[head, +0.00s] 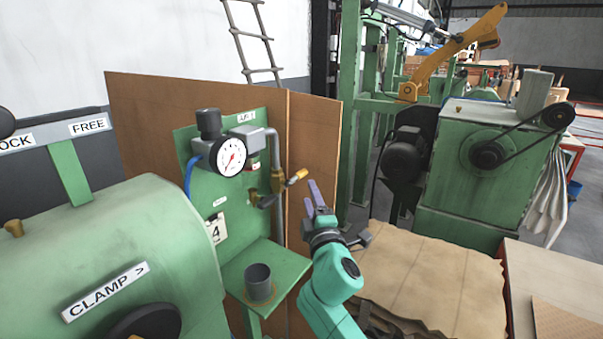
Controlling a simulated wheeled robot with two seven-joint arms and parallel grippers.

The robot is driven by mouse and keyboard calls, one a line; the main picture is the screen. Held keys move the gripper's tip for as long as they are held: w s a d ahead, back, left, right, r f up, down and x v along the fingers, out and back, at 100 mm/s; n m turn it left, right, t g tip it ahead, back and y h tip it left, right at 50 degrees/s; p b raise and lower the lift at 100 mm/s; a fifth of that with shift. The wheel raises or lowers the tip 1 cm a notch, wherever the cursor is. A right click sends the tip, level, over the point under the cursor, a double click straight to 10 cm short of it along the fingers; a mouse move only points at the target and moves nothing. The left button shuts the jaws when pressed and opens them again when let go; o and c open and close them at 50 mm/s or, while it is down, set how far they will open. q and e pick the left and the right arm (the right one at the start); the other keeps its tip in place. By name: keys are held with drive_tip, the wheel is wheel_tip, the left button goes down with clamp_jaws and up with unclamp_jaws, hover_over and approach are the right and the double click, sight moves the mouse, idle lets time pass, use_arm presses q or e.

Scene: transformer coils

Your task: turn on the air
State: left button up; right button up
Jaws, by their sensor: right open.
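The air panel (205,193) is a green upright plate in the middle left of the head view. It carries a round white pressure gauge (231,157) with a red needle, and a small label above it. A brass valve with a yellow-tipped lever (297,177) sits right of the gauge on a grey pipe; the lever points right and slightly up. My right gripper (318,196) is just right of and below the lever's tip, with its purple fingers pointing up. It is open and looks empty; whether it touches the lever is unclear. My left gripper is out of view.
A grey cup (258,282) stands on the green shelf below the panel. A green machine with a CLAMP label (105,291) fills the lower left. Brown boards (313,130) stand behind the panel. A motor-driven green machine (475,190) and a tan padded surface (430,275) are at right.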

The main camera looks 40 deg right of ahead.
sight(301, 177)
drive_tip(key=x, duration=0.6)
drive_tip(key=shift+w+a+f+p, duration=0.15)
drive_tip(key=shift+a+f+p, duration=0.1)
drive_tip(key=shift+f+p, duration=0.15)
drive_tip(key=x, duration=0.3)
drive_tip(key=shift+w+d+f, duration=0.1)
drive_tip(key=shift+w+d, duration=0.1)
drive_tip(key=shift+w, duration=0.1)
clamp_jaws()
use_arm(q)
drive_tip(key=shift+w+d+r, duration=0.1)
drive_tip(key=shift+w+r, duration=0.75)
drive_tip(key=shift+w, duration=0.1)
use_arm(e)
drive_tip(key=shift+f, duration=0.15)
